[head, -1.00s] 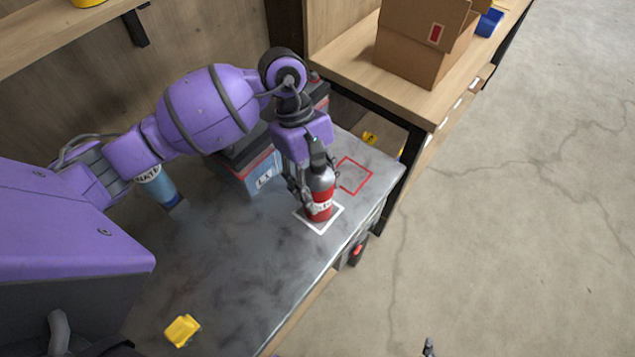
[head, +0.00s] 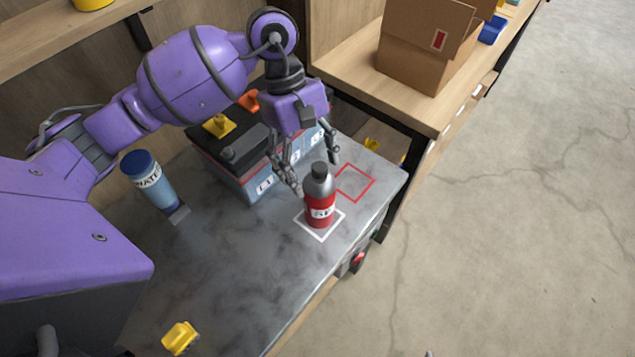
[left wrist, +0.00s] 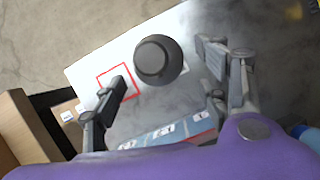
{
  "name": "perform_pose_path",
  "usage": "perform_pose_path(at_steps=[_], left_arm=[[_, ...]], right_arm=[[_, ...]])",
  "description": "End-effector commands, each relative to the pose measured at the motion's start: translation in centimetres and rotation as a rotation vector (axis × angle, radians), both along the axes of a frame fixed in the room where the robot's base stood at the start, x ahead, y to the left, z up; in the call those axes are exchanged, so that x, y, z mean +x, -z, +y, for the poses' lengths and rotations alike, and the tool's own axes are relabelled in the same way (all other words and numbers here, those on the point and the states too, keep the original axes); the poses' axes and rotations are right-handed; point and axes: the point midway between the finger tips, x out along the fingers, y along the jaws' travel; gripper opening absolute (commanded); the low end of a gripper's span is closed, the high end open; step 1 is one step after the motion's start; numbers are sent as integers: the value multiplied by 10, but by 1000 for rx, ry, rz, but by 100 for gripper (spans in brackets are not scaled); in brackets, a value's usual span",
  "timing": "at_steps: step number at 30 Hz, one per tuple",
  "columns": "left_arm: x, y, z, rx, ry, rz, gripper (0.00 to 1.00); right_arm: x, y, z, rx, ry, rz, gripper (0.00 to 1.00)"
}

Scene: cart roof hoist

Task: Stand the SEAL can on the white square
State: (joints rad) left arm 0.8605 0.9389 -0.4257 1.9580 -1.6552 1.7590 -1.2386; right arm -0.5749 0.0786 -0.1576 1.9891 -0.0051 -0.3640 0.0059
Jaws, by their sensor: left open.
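The SEAL can (head: 320,201), red with a grey top and a dark cap, stands upright inside the white square (head: 315,233) on the grey cart top. In the left wrist view its dark round cap (left wrist: 158,60) shows from above, beyond the fingers. My left gripper (head: 312,166) is open and empty, behind and slightly above the can, apart from it. Its two spread fingers also show in the left wrist view (left wrist: 165,75).
A red square outline (head: 353,183) lies empty behind the can. A battery-like box (head: 262,183) and a blue can (head: 149,180) stand to the left. A yellow piece (head: 180,337) lies at the front. A wooden bench with a cardboard box (head: 420,55) stands behind.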

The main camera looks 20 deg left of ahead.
Motion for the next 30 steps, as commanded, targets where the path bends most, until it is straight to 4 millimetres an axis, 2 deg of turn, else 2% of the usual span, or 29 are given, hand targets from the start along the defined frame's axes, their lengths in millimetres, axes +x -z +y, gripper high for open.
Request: perform_pose_path(at_steps=[3, 10, 30], left_arm=[[6, -21, 8, 1, 0, -2, 68], [11, -45, 16, 1, -1, 1, 68], [11, -48, 16, 0, 0, 1, 68]], right_arm=[[-2, 4, 0, -1, -1, 6, 0], [-1, 3, 0, -2, -1, 3, 0], [3, 3, 0, -1, -2, -2, 0]])
